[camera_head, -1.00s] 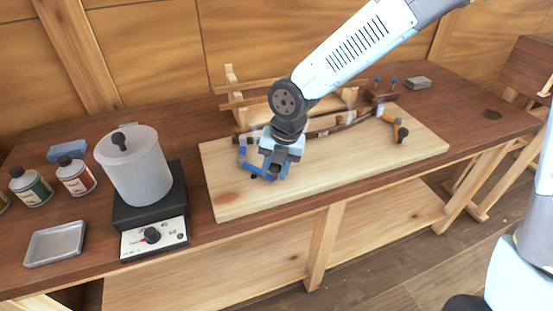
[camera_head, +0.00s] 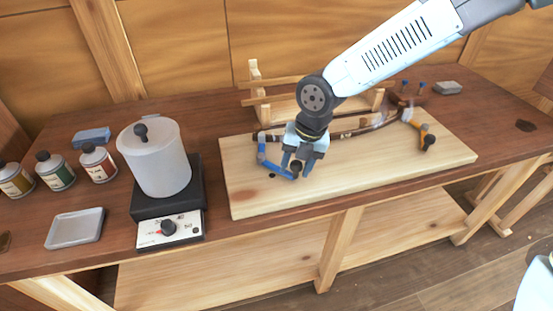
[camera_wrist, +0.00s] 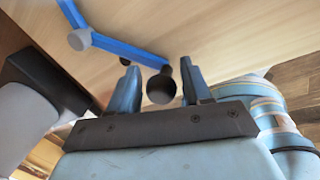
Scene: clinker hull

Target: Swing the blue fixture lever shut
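The blue fixture lever (camera_head: 276,170) is at the left part of the pale board (camera_head: 375,165), standing out from the blue fixture toward the board's front edge. It ends in a black knob (camera_head: 297,167). In the wrist view the blue bar (camera_wrist: 130,50) runs from a grey cap to the knob (camera_wrist: 161,88). My gripper (camera_head: 297,166) points down over the lever's knob end. In the wrist view its two fingers (camera_wrist: 160,86) stand apart, one on each side of the knob, with gaps showing. A dark curved strip (camera_head: 345,134) runs behind the lever.
An orange lever (camera_head: 422,135) with a black knob is at the board's right. A lidded pot (camera_head: 158,165) stands on a black heater (camera_head: 170,229) to the left. Several paint tins and a grey tray (camera_head: 75,229) are farther left. The board's front is mostly clear.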

